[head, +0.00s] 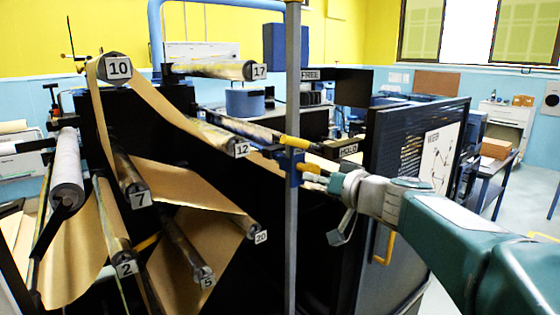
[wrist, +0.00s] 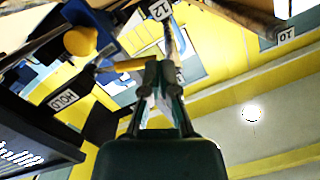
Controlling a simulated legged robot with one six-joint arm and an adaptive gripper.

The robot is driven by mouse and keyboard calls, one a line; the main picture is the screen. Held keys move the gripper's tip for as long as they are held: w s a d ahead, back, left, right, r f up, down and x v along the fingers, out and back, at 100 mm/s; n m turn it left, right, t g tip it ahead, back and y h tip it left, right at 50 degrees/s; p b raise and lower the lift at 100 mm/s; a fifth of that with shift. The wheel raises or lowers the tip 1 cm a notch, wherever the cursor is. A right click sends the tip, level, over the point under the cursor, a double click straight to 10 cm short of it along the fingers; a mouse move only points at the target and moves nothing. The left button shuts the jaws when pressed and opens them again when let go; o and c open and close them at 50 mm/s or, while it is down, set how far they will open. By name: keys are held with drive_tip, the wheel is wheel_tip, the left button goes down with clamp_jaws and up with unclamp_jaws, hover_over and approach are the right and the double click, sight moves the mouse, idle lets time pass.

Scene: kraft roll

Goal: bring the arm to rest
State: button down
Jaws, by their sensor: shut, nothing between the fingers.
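My gripper (head: 338,190) is at the end of my teal and grey arm, which reaches in from the right in the head view. It is by the grey upright post, near a blue clamp (head: 290,162) with yellow parts. In the wrist view my gripper (wrist: 160,88) is shut and empty. A yellow bar (wrist: 125,69) lies just left of its fingers there, with a round yellow knob (wrist: 81,41) farther left. I cannot tell whether the fingers touch the bar.
A machine with numbered rollers, such as roller 12 (head: 218,139), carries brown kraft paper (head: 165,188) at left. The grey post (head: 291,230) stands close. Signs read FREE (head: 310,75) and HOLD (head: 348,150). A dark panel (head: 415,150) stands behind my arm. Floor shows at far right.

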drive_tip(key=s+a+f+g+h, duration=0.1)
drive_tip(key=s+f+g+h, duration=0.15)
drive_tip(key=s+f, duration=0.4)
drive_tip(key=s+a+f+g+h, duration=0.1)
drive_tip(key=s+a+f+g, duration=0.2)
drive_tip(key=s, duration=0.6)
drive_tip(key=s+d+f+m+g+h, duration=0.2)
drive_tip(key=s+d+f+h, duration=0.5)
drive_tip(key=s, duration=0.5)
wheel_tip(320, 180, down, 4)
drive_tip(key=shift+s+d+r, duration=0.2)
drive_tip(key=shift+s+d, duration=0.15)
drive_tip(key=shift+d, duration=0.85)
drive_tip(key=shift+a, duration=0.1)
